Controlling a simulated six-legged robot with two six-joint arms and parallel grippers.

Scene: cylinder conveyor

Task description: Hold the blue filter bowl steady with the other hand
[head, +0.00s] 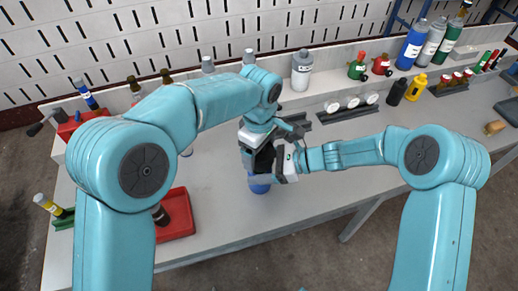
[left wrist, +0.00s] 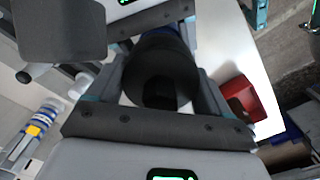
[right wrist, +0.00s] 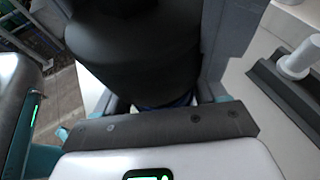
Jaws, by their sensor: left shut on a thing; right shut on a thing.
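The blue filter bowl (head: 260,188) shows below my two grippers, over the front part of the bench; most of it is hidden. A sliver of it shows between the fingers in the right wrist view (right wrist: 182,102). A black round top part (left wrist: 160,72) sits on the bowl. My left gripper (head: 260,140) comes from above and is shut on this black part. My right gripper (head: 266,165) comes from the right, lower down, and is shut on the blue bowl. The exact finger contact is hidden in the head view.
A red tray (head: 178,235) with a dark-capped bottle (head: 160,215) lies left of the grippers. A grey-white bottle (head: 302,70) and several others stand on the back ledge. A rack with white round pieces (head: 352,103) lies at back right.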

